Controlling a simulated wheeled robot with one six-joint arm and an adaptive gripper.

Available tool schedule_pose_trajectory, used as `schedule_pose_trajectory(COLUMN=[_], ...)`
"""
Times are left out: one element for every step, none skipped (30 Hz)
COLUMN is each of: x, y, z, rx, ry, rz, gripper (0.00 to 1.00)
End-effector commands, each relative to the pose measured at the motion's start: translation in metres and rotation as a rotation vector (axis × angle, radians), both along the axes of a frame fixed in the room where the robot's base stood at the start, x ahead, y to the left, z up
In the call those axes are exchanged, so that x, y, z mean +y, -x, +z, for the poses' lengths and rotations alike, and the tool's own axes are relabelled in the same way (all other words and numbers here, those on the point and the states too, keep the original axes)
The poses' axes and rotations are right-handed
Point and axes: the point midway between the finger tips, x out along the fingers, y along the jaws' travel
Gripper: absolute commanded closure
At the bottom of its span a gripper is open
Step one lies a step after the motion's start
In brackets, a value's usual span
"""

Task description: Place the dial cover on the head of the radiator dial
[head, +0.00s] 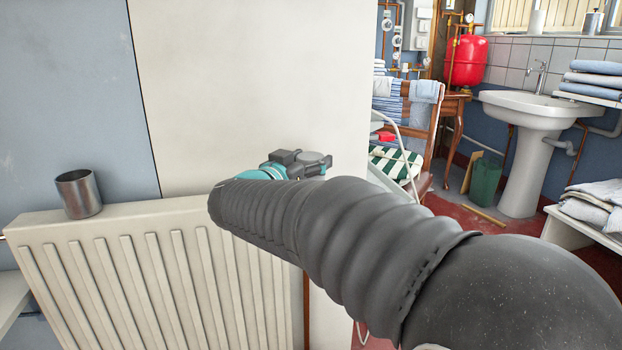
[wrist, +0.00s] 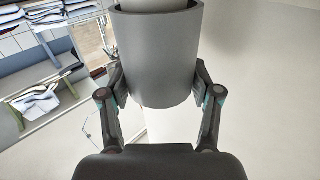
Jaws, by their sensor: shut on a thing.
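The dial cover (wrist: 158,55) is a grey, hollow cylinder in the upper middle of the wrist view, its open rim away from my gripper. My gripper (wrist: 160,88) is shut on it, one finger on each side. A pale rounded part (wrist: 157,4), apparently the radiator dial's head, shows at the open rim. I cannot tell whether it is inside the cover or just beyond it. In the head view, my arm hides the dial, the cover and my fingers. Only my teal and grey wrist shows, above the radiator's right end.
The cream radiator (head: 150,270) stands against the wall at the lower left. A metal cup (head: 79,193) stands on its top left. A pale wall panel (head: 250,90) is behind my wrist. A chair with folded cloths (head: 410,95) and a sink (head: 535,110) stand at the right.

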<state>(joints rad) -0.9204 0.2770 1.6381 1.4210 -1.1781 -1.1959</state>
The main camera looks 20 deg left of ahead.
Motion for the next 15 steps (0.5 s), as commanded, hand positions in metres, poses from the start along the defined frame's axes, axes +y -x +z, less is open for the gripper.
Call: schedule_pose_trajectory(x=[0.000, -0.001, -0.001, -0.001, -0.001, -0.001, -0.002, -0.002, -0.003, -0.003, -0.003, -0.002, -0.002, -0.002, -0.002], y=[0.000, -0.001, -0.001, -0.001, -0.001, -0.001, -0.001, -0.001, -0.001, -0.001, -0.001, -0.001, -0.001, -0.001, -0.001], z=[-0.007, -0.011, -0.017, -0.021, -0.025, -0.030, -0.032, -0.033, -0.034, -0.033, -0.033, -0.033, -0.033, -0.033, -0.033], rx=[0.001, 0.002, 0.002, 0.002, 0.002, 0.002, 0.002, 0.001, 0.001, 0.000, 0.000, 0.000, 0.000, 0.000, 0.000], ry=[0.002, 0.003, 0.005, 0.004, 0.003, 0.003, 0.003, 0.002, 0.001, 0.000, 0.000, 0.000, 0.000, 0.000, 0.000], rz=[-0.001, -0.001, -0.001, -0.002, -0.002, -0.003, -0.004, -0.004, -0.004, -0.004, -0.004, -0.004, -0.004, -0.004, -0.004], gripper=[0.60, 0.60, 0.60, 0.60, 0.60, 0.60, 0.60, 0.60, 0.60, 0.60, 0.60, 0.60, 0.60, 0.60, 0.60])
